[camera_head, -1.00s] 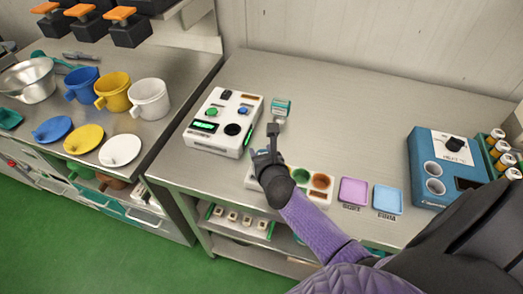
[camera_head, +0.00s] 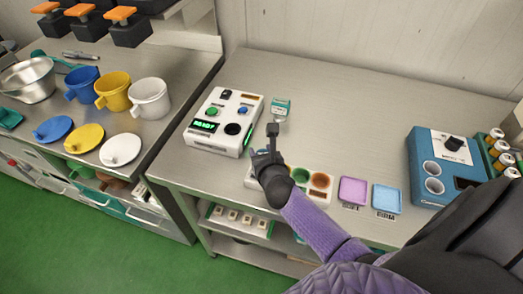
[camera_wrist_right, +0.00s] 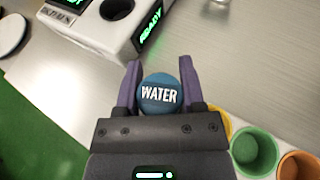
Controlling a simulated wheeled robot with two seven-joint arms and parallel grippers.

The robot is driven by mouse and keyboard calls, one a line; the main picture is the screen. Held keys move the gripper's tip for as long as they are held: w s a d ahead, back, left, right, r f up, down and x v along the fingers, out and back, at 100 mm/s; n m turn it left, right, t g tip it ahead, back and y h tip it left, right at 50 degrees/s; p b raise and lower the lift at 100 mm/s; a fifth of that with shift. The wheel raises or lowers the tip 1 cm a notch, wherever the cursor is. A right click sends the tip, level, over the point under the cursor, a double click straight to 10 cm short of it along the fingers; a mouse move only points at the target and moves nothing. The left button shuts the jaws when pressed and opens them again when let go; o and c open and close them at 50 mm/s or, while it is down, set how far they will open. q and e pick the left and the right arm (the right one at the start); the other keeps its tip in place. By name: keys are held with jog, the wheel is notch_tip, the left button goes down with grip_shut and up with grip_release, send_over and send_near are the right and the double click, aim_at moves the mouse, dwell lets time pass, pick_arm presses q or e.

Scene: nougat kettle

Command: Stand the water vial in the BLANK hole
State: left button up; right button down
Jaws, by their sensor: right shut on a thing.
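The water vial (camera_wrist_right: 160,93) shows its round blue cap marked WATER in the right wrist view. My right gripper (camera_wrist_right: 160,88) is shut on it, one finger on each side. In the head view, my right gripper (camera_head: 269,152) is at the left end of the white rack, in front of the white device (camera_head: 247,104). The vial's lower part is hidden, so I cannot tell whether it is clear of the rack. The device has a dark round hole (camera_head: 232,129), which also shows in the right wrist view (camera_wrist_right: 117,8). My left gripper is out of view.
The white rack (camera_head: 328,194) has green and orange wells. A purple tray (camera_head: 353,191) and a blue tray (camera_head: 387,198) lie right of it. A blue machine (camera_head: 428,156) stands farther right. A small teal-labelled container (camera_head: 281,106) is behind my gripper. The table's back is clear.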

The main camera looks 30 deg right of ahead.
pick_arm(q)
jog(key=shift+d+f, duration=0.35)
pick_arm(e)
jog(key=shift+f, duration=0.35)
pick_arm(q)
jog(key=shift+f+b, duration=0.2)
jog(key=shift+b, duration=0.3)
pick_arm(e)
jog(key=shift+f, duration=0.25)
jog(key=shift+c, duration=2.4)
grip_release()
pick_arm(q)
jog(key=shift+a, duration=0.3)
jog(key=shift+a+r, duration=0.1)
pick_arm(e)
jog(key=shift+s+a+r+p, duration=0.1)
jog(key=shift+s+r+p, duration=0.2)
jog(key=shift+p, duration=0.1)
jog(key=p+v, duration=0.4)
jog(key=v, duration=0.5)
jog(key=shift+s+p, duration=0.15)
jog(key=shift+p, duration=0.15)
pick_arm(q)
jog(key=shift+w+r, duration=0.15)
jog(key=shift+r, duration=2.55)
pick_arm(e)
jog(key=shift+s+a+r, duration=0.1)
jog(key=shift+s+a, duration=0.1)
jog(key=shift+s, duration=0.25)
